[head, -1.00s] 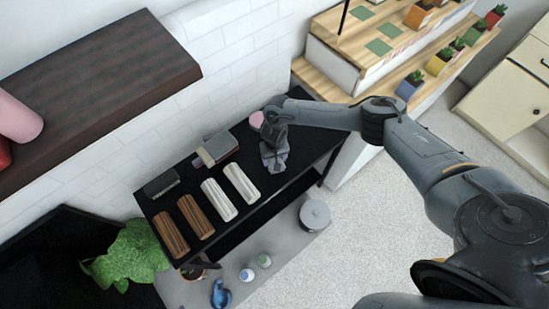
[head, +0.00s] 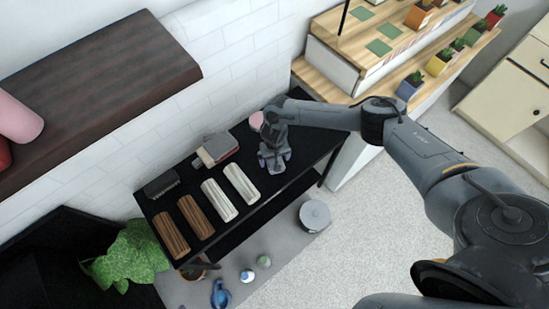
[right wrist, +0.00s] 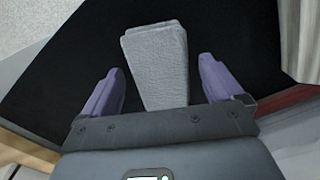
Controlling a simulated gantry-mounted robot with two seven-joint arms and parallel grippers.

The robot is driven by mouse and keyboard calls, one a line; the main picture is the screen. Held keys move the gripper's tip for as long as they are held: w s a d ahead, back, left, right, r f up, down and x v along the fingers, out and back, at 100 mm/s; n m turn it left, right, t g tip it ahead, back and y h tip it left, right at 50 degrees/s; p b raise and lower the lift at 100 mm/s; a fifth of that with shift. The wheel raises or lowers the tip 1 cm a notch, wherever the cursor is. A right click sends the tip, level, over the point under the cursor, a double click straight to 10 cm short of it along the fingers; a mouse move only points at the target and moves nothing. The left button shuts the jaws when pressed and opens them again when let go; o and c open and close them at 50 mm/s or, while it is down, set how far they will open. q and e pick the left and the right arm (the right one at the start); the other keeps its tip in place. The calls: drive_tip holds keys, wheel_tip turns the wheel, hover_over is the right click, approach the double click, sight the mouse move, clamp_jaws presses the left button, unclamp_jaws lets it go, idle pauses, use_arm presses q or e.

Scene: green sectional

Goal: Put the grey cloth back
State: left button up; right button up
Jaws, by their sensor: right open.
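The grey cloth (right wrist: 157,65) shows in the right wrist view as a folded pad on a black surface. It lies between the two spread purple fingers of my right gripper (right wrist: 161,69), with a gap on each side. In the head view my right gripper (head: 274,164) is low over the right part of the black bench (head: 300,165). There the gripper mostly hides the cloth. My left gripper is not in view.
Two white ribbed rolls (head: 241,183) and two brown ones (head: 170,235) lie on the bench. A grey and reddish block (head: 218,147) and a dark brush-like item (head: 161,183) sit behind them. A pink round item (head: 256,120) stands near the gripper.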

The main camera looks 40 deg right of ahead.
wheel_tip(320, 180, up, 12)
drive_tip(key=p, duration=0.2)
drive_tip(key=a+f+n+t+y, duration=0.1)
drive_tip(key=a+n, duration=0.1)
drive_tip(key=a, duration=0.3)
drive_tip(key=s+a+f+n+y, duration=0.1)
drive_tip(key=a+n, duration=0.1)
drive_tip(key=a, duration=0.4)
drive_tip(key=s+a+f+n+t, duration=0.1)
drive_tip(key=a, duration=0.5)
drive_tip(key=shift+s+n+t+y, duration=0.2)
drive_tip(key=shift+n+t+y, duration=0.1)
drive_tip(key=shift+n+y, duration=0.1)
drive_tip(key=s+a+r+n+t+y, duration=0.1)
drive_tip(key=s+a+r+n+t, duration=0.1)
drive_tip(key=s+a+r+t, duration=0.4)
drive_tip(key=s+d+r+g+h, duration=0.3)
drive_tip(key=s+d+r+g, duration=0.1)
drive_tip(key=s+d, duration=0.9)
drive_tip(key=shift+d+m+g+h, duration=0.3)
drive_tip(key=shift+d+g, duration=0.2)
drive_tip(key=shift+d, duration=0.1)
drive_tip(key=shift+w, duration=0.1)
